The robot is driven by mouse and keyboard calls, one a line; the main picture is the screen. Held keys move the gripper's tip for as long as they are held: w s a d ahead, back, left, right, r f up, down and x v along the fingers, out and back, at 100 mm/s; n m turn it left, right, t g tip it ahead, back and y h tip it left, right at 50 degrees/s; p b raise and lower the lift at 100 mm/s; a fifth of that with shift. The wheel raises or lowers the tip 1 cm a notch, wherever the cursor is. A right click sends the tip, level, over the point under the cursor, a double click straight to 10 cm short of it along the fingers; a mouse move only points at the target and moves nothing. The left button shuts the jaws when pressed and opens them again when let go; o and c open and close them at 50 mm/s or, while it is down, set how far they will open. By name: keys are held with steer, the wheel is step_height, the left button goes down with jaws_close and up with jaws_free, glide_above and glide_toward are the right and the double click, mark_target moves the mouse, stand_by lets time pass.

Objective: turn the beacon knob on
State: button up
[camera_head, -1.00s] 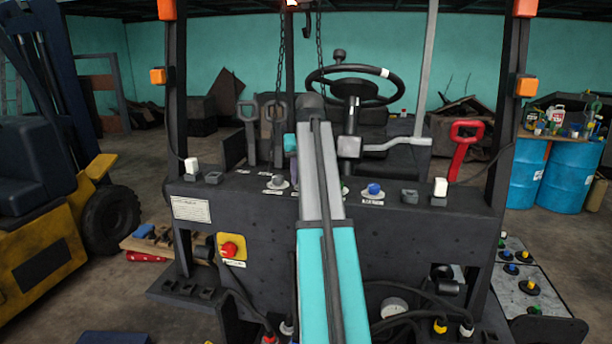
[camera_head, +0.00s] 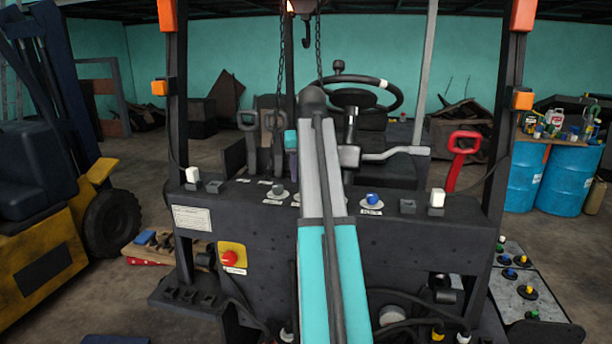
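A blue round knob (camera_head: 371,198) on a pale base sits on the dark dashboard (camera_head: 455,215), right of my arm, with a small label below it. The label is too small to read surely, and so is the direction the knob points. A grey knob (camera_head: 277,189) on a pale base sits left of my arm. My teal and grey arm reaches forward over the middle of the dashboard and hides part of it. My gripper cannot be made out; the arm's far end hides it. A small teal and purple piece shows just left of the arm.
A steering wheel (camera_head: 355,95), grey levers (camera_head: 247,120) and a red handle (camera_head: 463,150) stand behind the dashboard. A red stop button (camera_head: 230,258) is on the front panel. White switches (camera_head: 192,175) sit at its ends. Dark posts rise on both sides. A hook hangs above.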

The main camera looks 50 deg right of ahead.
steer(key=v, duration=0.8)
steer(key=shift+r, duration=0.2)
steer(key=shift+s+f, duration=0.1)
stand_by(0.3)
